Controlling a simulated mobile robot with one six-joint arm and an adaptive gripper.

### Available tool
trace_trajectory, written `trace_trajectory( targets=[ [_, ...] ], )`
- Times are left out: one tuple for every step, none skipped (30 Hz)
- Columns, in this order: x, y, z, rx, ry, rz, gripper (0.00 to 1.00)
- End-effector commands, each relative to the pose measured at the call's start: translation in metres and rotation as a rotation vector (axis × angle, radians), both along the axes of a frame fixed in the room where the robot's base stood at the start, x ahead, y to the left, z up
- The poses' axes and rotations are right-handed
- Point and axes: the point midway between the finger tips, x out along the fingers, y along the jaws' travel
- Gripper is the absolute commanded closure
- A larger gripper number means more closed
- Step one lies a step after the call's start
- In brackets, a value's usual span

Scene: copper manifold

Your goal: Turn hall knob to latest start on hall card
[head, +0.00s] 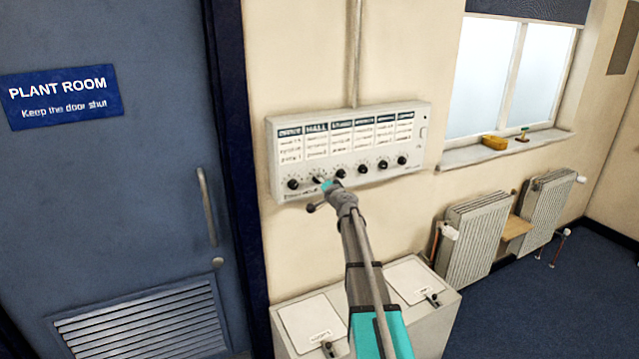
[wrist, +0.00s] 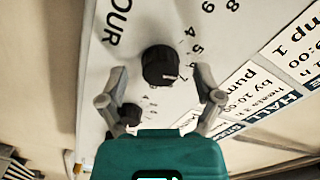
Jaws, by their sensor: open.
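A pale control panel (head: 421,148) on the wall has a row of labelled cards above a row of black knobs.
A neighbouring knob (wrist: 131,114) is close to the left finger. In the head view, a grey cabinet (head: 284,318) stands below the panel. A blue door (head: 140,200) is at left; radiators (head: 475,238) and a windowsill (head: 500,152) are at right.

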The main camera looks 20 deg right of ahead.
Motion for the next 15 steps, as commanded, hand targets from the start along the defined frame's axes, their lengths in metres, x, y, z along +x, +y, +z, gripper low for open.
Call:
trace_trajectory(
  targets=[
    [0.0006, 0.0000, 0.0000, 0.000, 0.000, 0.000, 0.16],
    [0.0006, 0.0001, -0.0001, 0.000, 0.000, 0.000, 0.16],
    [0.0005, 0.0001, -0.0001, 0.000, 0.000, 0.000, 0.16],
    [0.0004, 0.0001, 0.0000, 0.000, 0.000, 0.000, 0.16],
    [0.0003, 0.0001, 0.0000, 0.000, 0.000, 0.000, 0.16],
    [0.0003, 0.0001, 0.0000, 0.000, 0.000, 0.000, 0.16],
    [0.0003, 0.0001, 0.0000, 0.000, 0.000, 0.000, 0.16],
    [0.0003, 0.0002, 0.0000, 0.000, 0.000, 0.000, 0.16],
    [0.0003, 0.0001, 0.0000, 0.000, 0.000, 0.000, 0.23],
    [0.0003, 0.0001, 0.0000, 0.000, 0.000, 0.000, 0.29],
    [0.0003, 0.0001, 0.0000, 0.000, 0.000, 0.000, 0.35],
    [0.0003, 0.0001, 0.0000, 0.000, 0.000, 0.000, 0.42],
    [0.0003, 0.0001, 0.0000, 0.000, 0.000, 0.000, 0.48],
    [0.0002, 0.0002, 0.0000, 0.000, 0.000, 0.000, 0.53],
    [0.0002, 0.0002, 0.0000, 0.000, 0.000, 0.000, 0.61]
  ],
)
